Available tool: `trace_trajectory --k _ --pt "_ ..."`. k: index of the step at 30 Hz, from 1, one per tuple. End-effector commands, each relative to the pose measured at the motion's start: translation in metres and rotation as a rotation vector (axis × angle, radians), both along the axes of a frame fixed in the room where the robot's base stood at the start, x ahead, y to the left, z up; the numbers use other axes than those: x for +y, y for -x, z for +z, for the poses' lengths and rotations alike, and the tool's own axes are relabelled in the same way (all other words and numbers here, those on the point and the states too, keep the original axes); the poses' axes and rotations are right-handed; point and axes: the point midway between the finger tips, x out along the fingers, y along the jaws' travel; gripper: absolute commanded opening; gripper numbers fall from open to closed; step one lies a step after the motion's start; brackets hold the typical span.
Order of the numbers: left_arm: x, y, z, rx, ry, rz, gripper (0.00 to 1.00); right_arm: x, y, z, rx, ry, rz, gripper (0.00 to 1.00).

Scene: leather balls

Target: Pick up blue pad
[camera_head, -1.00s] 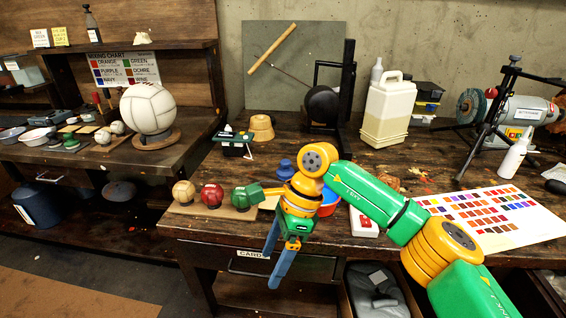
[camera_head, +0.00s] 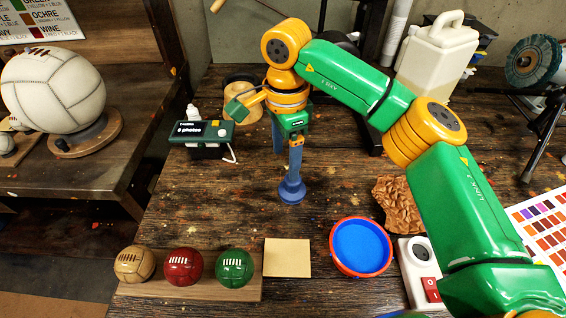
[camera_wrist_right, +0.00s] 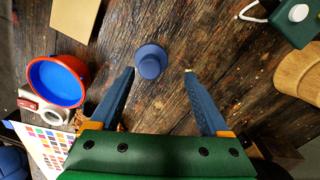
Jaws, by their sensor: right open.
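The blue pad (camera_head: 292,191) is a small round disc with a raised knob, standing on the dark wooden bench. In the right wrist view the pad (camera_wrist_right: 151,62) lies just beyond the fingertips, nearly between their lines. My right gripper (camera_head: 287,162) is open, fingers pointing down. In the head view one finger overlaps the pad's top; I cannot tell if they touch. The right gripper's two blue fingers are wide apart and empty in the wrist view (camera_wrist_right: 159,72). My left gripper is not in view.
Three small balls, the green one (camera_head: 235,267) closest, sit on a board.

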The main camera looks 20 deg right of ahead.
Motion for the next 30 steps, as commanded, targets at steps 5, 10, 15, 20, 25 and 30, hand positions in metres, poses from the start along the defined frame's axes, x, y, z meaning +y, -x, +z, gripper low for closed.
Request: trace_trajectory --k 5,10,15,20,25,30 --pt "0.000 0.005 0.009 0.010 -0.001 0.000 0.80 -0.005 0.001 -0.024 0.006 0.001 0.000 0.80" --pt "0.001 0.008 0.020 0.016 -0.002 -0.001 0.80 -0.013 0.001 -0.056 0.006 0.000 0.000 0.80" --pt "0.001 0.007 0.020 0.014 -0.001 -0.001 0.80 -0.012 0.001 -0.069 0.001 -0.001 0.001 0.80" --pt "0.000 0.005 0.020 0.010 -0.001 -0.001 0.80 -0.012 0.001 -0.069 0.001 -0.001 0.000 0.72" --pt "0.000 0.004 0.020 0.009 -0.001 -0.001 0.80 -0.012 0.001 -0.068 0.001 -0.001 0.000 0.26" --pt "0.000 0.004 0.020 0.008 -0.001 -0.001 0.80 -0.012 0.001 -0.068 0.001 -0.001 0.000 0.00"
